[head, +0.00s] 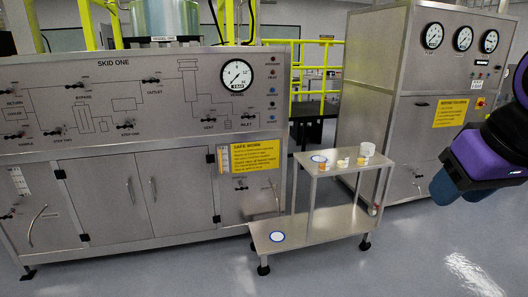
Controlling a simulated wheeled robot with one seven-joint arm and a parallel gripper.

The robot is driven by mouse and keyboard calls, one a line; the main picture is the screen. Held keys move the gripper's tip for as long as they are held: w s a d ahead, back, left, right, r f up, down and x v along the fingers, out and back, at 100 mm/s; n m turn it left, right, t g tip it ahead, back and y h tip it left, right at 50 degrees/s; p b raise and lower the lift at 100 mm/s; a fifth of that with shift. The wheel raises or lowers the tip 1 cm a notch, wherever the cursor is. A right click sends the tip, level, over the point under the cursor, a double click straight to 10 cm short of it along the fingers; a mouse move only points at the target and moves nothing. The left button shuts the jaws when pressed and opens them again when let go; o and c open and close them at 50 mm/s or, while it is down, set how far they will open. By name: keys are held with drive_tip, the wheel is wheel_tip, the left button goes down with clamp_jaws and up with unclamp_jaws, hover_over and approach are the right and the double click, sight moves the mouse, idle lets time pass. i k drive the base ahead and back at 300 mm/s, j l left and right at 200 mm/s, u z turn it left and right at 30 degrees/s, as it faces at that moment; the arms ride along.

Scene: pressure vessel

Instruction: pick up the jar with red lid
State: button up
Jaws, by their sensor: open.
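A small whitish item with a reddish part (374,209) stands by the right end of the cart's lower shelf. It may be the jar with the red lid, but it is too small to be sure. Small jars with yellow-orange parts stand on the cart's top shelf, one of them at the middle (342,163) and one further right (361,162). My gripper (458,192) is at the right edge of the head view, dark with blue tips. It is open, appears empty, and is well right of the cart and apart from it.
The metal cart (310,222) carries a white cup (367,149) and a blue-rimmed white disc (318,158) on top. Another such disc (277,237) lies on the lower shelf. A control skid (120,120) stands left, a gauge cabinet (390,100) behind right. The floor (400,260) in front is clear.

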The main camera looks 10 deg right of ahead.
sight(342, 157)
drive_tip(key=i+j+z, duration=0.15)
drive_tip(key=i, duration=0.65)
drive_tip(key=i+j+z, duration=0.1)
drive_tip(key=i, duration=0.7)
drive_tip(key=i+j+z, duration=0.2)
drive_tip(key=i+z, duration=0.25)
drive_tip(key=i+j+z, duration=0.85)
